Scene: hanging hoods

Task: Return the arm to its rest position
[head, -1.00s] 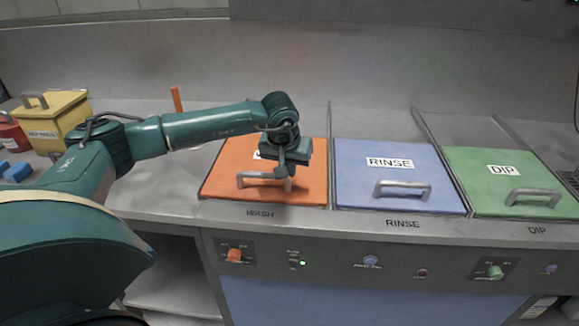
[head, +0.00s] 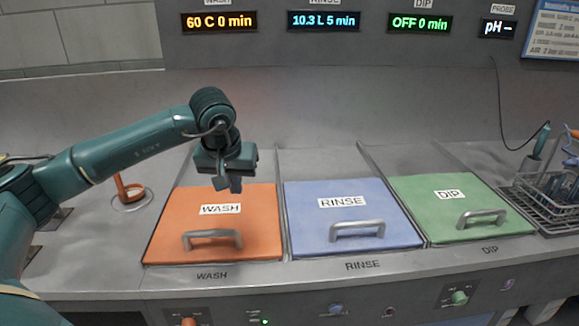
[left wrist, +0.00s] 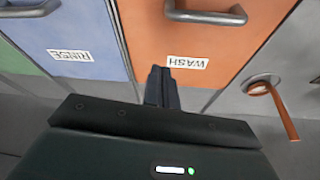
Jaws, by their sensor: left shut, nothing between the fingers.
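My left arm comes in from the left in the head view. Its left gripper (head: 229,186) is above the back part of the orange WASH lid (head: 165,230), apart from its handle (head: 212,239). The left gripper's fingers are together and empty; they also show in the left wrist view (left wrist: 161,88), with the WASH lid (left wrist: 215,50) and the blue RINSE lid (left wrist: 100,30) beyond them. The WASH lid lies closed. My right gripper is in no view.
The blue RINSE lid (head: 305,225) and green DIP lid (head: 420,212) are closed, with raised handles. An orange-handled item (head: 130,190) stands left of WASH. A wire rack (head: 552,195) is at right. Displays (head: 218,22) hang above.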

